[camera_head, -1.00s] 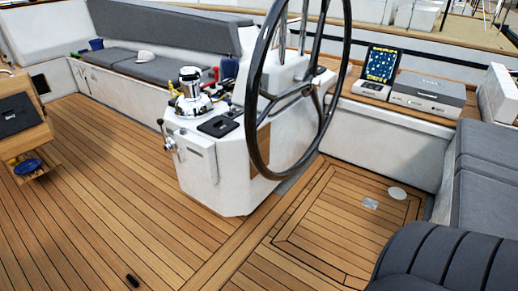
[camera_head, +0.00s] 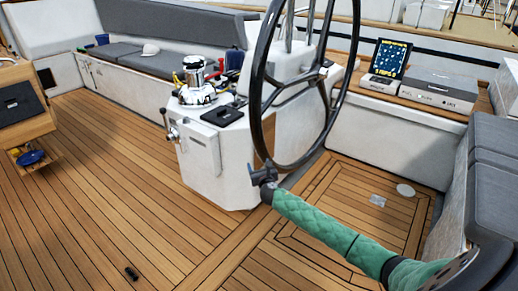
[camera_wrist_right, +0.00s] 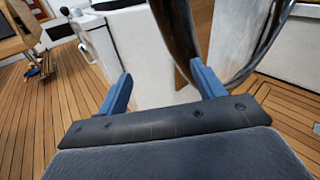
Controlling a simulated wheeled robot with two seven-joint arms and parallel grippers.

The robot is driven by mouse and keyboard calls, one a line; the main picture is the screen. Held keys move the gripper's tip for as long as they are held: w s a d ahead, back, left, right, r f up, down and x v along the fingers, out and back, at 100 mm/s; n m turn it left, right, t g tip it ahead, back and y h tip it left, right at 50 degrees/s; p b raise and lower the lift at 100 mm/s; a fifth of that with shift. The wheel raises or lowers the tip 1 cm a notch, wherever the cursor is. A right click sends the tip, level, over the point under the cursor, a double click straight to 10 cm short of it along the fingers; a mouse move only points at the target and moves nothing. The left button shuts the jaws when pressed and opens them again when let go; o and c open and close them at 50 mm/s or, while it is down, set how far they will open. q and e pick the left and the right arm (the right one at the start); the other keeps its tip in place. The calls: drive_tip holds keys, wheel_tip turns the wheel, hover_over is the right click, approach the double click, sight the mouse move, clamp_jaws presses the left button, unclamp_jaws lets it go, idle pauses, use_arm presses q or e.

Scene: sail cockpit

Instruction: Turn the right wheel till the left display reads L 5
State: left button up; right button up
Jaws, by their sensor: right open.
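The black steering wheel (camera_head: 255,100) stands upright on the white pedestal (camera_head: 218,165). My right gripper (camera_head: 265,178) is at the lower left of its rim. In the right wrist view, the two blue fingers of that gripper (camera_wrist_right: 162,88) are spread, and the rim (camera_wrist_right: 178,40) passes by the right finger. Nothing shows between the fingertips, and I cannot tell whether the finger touches the rim. A tilted dark screen (camera_head: 391,58) with light and yellow marks stands on the right ledge. Its text is too small to read. My left gripper is not in view.
A chrome winch (camera_head: 194,75) and a black pad (camera_head: 222,116) sit on the pedestal. A grey box (camera_head: 436,90) stands on the right ledge. Grey seat cushions (camera_head: 494,165) line the right edge. The wooden deck (camera_head: 120,175) is mostly clear.

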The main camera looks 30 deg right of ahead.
sight(262, 149)
drive_tip(key=w+d+r+n, duration=0.1)
drive_tip(key=w+d+n, duration=0.1)
drive_tip(key=d, duration=0.1)
drive_tip(key=w+d+r+n+t, duration=0.1)
drive_tip(key=shift+w+d+r+n, duration=0.15)
drive_tip(key=shift+w+r+n, duration=0.1)
drive_tip(key=shift+r+n, duration=0.15)
drive_tip(key=shift+w+d, duration=0.15)
drive_tip(key=shift+w, duration=0.1)
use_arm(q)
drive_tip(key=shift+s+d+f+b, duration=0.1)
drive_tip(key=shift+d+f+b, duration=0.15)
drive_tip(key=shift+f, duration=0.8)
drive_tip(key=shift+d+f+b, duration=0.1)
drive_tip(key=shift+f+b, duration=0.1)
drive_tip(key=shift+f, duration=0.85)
use_arm(e)
drive_tip(key=shift+x, duration=3.65)
